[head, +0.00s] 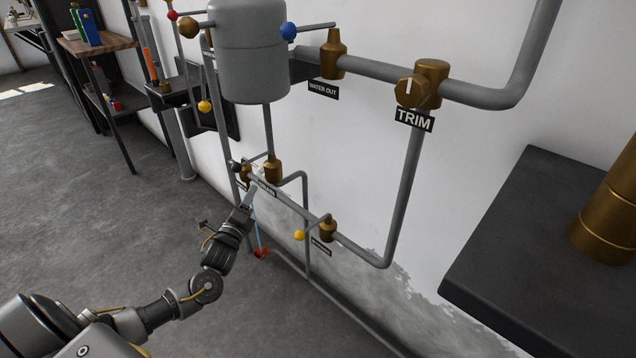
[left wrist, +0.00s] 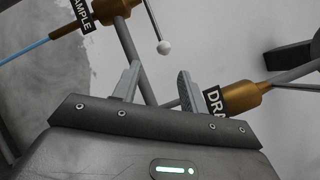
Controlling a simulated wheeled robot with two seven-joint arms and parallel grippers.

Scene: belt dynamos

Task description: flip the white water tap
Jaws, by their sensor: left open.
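A white ball knob (left wrist: 163,47) sits on the end of a thin metal lever in the left wrist view. A brass valve (left wrist: 112,8) with a SAMPLE label is left of it, and a brass valve (left wrist: 240,97) with a partly cut-off label starting "DR" is at the right. My left gripper (left wrist: 157,82) is open, its two fingers apart; the knob appears in the gap direction, beyond the fingertips and not held. In the head view my left gripper (head: 255,188) is close to the low pipes, and I cannot clearly make out the white knob there.
A grey tank (head: 250,60), pipes and brass valves line the white wall. A yellow knob (head: 299,235) and a blue knob (head: 289,31) sit on other levers. A dark shelf (head: 500,255) juts out at the right.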

